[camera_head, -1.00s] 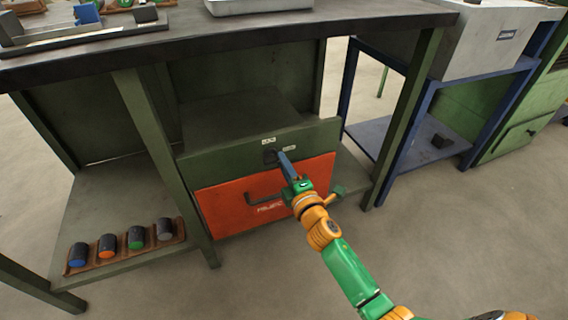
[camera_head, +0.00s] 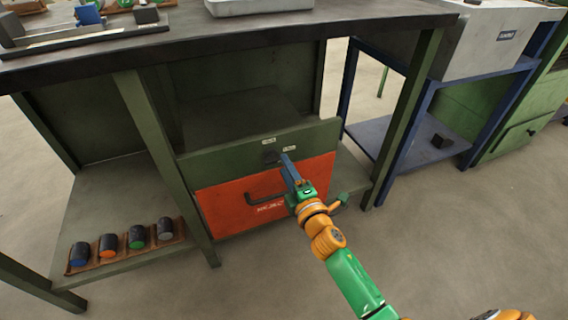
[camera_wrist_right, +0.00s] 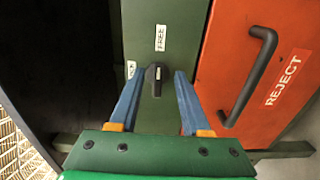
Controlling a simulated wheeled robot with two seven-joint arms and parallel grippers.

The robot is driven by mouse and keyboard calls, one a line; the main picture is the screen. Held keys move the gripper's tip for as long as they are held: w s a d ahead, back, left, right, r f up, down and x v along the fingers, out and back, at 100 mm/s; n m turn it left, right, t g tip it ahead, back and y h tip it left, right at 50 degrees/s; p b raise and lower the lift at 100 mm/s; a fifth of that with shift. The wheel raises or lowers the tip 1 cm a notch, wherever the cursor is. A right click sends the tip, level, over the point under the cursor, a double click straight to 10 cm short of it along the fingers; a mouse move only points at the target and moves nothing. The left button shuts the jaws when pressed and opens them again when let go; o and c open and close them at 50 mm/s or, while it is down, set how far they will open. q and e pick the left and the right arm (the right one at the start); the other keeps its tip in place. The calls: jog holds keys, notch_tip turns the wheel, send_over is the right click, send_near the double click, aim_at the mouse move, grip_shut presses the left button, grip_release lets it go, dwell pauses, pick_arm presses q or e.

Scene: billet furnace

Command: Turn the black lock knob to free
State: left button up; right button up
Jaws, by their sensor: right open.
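The black lock knob (camera_wrist_right: 157,80) sits on the green panel above the red drawer, and it also shows in the head view (camera_head: 270,156). In the right wrist view its white mark points up toward the FREE label (camera_wrist_right: 160,38). The other label (camera_wrist_right: 131,69), partly covered by a finger, is at the knob's left. My right gripper (camera_wrist_right: 158,75) is open, its blue fingers on either side of the knob with gaps. In the head view the right gripper (camera_head: 285,157) stands just off the knob. My left gripper is not in view.
The red REJECT drawer (camera_head: 225,204) has a dark bar handle (camera_head: 264,199) close to my right gripper. The table's green leg (camera_head: 160,160) stands left of it. Several dark cylinders with coloured ends lie in a brown tray (camera_head: 120,262) on the lower shelf.

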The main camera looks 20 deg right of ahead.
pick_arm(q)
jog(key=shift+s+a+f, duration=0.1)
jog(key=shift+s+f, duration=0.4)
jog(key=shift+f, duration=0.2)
pick_arm(e)
jog(key=s, duration=0.5)
jog(key=shift+s, duration=0.15)
